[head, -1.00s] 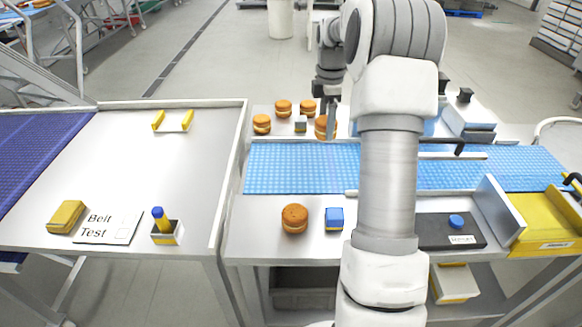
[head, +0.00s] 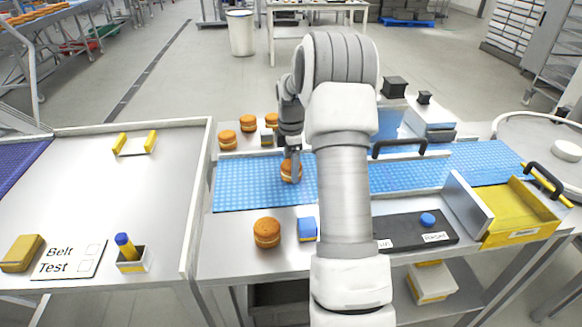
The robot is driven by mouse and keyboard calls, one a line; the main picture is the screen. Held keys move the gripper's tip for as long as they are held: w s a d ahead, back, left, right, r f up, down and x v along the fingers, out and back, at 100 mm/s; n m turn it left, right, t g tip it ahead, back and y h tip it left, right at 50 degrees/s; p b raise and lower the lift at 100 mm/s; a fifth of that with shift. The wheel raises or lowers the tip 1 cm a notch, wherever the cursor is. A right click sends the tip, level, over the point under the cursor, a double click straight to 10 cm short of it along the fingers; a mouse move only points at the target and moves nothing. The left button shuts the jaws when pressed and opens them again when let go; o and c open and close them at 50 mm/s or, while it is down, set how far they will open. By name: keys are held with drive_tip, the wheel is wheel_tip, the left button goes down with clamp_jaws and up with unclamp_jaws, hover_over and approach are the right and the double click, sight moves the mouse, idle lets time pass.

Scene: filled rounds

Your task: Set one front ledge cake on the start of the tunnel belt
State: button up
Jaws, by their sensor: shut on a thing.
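My gripper (head: 291,174) is shut on a round orange-brown filled cake (head: 286,170). Several similar cakes, such as one at the left (head: 227,140), stand on the far ledge (head: 238,153) behind the belt. One more cake (head: 267,232) stands on the near ledge (head: 225,250), in front of the belt. My arm covers the middle of the belt.
A blue-topped block (head: 307,228) stands right of the near cake. A small block (head: 267,138) stands among the far cakes. A black panel with a blue button (head: 427,220) and a yellow tray (head: 520,212) lie right. A side table (head: 165,190) stands left.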

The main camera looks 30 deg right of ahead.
drive_tip(key=shift+f, duration=0.15)
drive_tip(key=o, duration=0.8)
drive_tip(key=shift+c, duration=0.2)
wheel_tip(320, 180, up, 12)
drive_tip(key=p, duration=0.1)
drive_tip(key=shift+r, duration=0.25)
